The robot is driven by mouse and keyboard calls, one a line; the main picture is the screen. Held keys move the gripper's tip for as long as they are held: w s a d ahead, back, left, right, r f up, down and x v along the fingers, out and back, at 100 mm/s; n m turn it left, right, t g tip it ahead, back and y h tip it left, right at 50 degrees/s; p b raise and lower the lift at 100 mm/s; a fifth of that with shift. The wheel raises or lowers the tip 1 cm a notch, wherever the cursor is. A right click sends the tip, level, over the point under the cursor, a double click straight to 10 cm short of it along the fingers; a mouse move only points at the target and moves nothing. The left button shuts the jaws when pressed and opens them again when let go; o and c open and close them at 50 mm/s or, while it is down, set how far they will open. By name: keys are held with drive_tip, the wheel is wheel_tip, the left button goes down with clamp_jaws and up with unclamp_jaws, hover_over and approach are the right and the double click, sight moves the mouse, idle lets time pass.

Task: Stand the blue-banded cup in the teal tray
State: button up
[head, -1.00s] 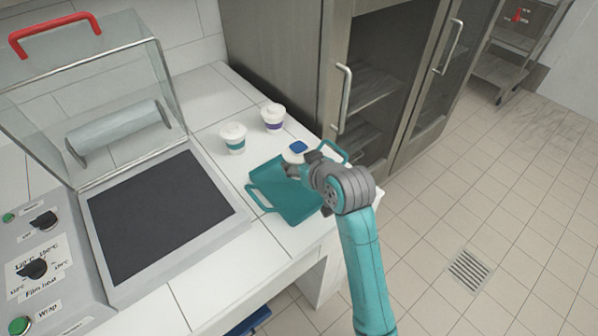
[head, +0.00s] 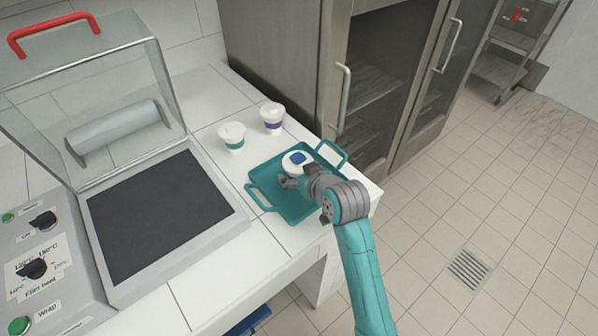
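My gripper (head: 297,180) is low over the tray, at the near right side of this cup. One finger shows in front of the cup. The other is largely hidden, so I cannot tell whether the fingers grip it.
A teal-banded white cup (head: 232,138) and a purple-banded white cup (head: 272,118) stand on the white counter behind the tray. A wrapping machine (head: 160,215) with a clear raised lid is at left. A steel cabinet (head: 335,85) stands close behind the tray's far handle.

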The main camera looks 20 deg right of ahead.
drive_tip(key=shift+r, duration=0.2)
drive_tip(key=v, duration=1.2)
drive_tip(key=shift+f, duration=0.1)
